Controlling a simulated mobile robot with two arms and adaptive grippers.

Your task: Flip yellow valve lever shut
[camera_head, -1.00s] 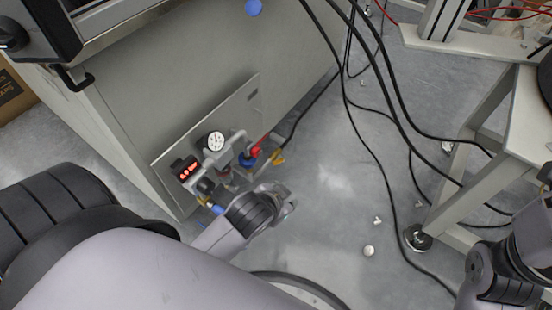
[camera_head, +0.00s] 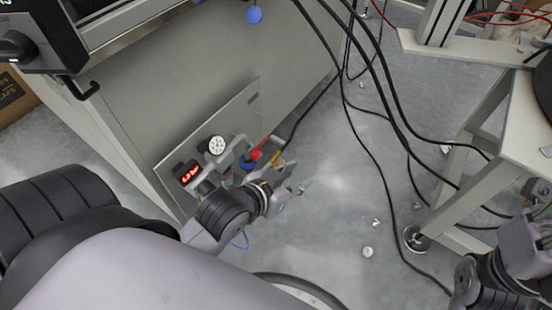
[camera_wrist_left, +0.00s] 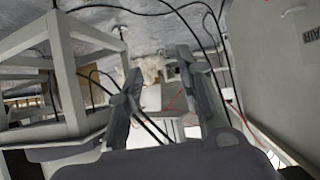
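The yellow valve lever (camera_head: 278,160) sticks out at the right end of the air unit on the grey cabinet's side panel. It is next to a red part (camera_head: 256,153) and a blue ring (camera_head: 247,163). My left gripper (camera_head: 294,184) is just below and right of the lever, close to it. Whether they touch I cannot tell. In the left wrist view my left gripper (camera_wrist_left: 160,65) has its fingers spread with nothing between them. The lever does not show there. My right arm is at the lower right edge of the head view; its fingers are not clear.
A round gauge (camera_head: 216,145) and a red digital display (camera_head: 189,174) sit left of the lever. Black cables (camera_head: 372,148) hang at the right of the cabinet. A grey table frame (camera_head: 462,185) stands at right. Small bits lie on otherwise open floor between.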

